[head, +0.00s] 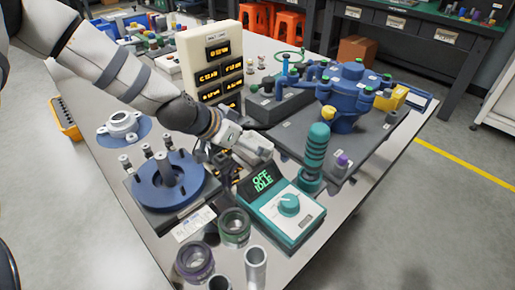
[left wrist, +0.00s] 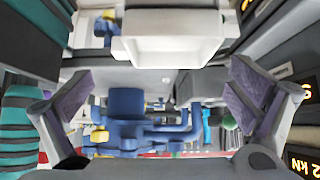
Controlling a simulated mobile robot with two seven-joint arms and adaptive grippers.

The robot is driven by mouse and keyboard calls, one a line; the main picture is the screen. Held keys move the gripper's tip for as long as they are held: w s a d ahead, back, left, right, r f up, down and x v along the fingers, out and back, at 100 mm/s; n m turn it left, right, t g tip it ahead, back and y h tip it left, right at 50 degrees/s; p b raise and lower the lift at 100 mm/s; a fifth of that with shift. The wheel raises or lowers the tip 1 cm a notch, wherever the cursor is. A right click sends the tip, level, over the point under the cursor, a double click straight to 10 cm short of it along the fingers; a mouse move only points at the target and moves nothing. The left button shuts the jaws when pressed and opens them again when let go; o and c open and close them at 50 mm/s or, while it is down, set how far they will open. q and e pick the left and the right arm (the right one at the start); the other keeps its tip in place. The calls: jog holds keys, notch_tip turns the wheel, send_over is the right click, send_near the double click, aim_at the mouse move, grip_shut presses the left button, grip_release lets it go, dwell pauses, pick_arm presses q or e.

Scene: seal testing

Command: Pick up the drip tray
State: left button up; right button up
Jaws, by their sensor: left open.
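A white, shallow, box-like piece that looks like the drip tray (left wrist: 168,48) is at the top middle of the left wrist view. It lies ahead of my left gripper (left wrist: 158,110), between the lines of its two fingers. The fingers, with purple pads, are spread wide with nothing between them. In the head view my left gripper (head: 238,150) is low over the middle of the table, behind the teal control box (head: 285,213). A pale shape beside it may be the tray; the gripper largely hides it. My right gripper is not in view.
A teal bellows column (head: 316,150) stands right of the gripper, and a cream display tower (head: 206,60) behind it. A blue pump (head: 345,95) is at the back right. A blue flange fixture (head: 168,185) stands left; rings and metal cylinders crowd the front.

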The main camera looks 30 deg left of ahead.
aim_at(264, 146)
pick_arm(q)
jog(key=b+x, duration=0.1)
jog(key=x, duration=0.3)
jog(key=shift+a+f, duration=0.1)
jog(key=shift+f, duration=0.25)
jog(key=shift+w+r, duration=0.15)
jog(key=shift+r, duration=0.05)
jog(key=c, duration=1)
jog(key=shift+o, duration=0.2)
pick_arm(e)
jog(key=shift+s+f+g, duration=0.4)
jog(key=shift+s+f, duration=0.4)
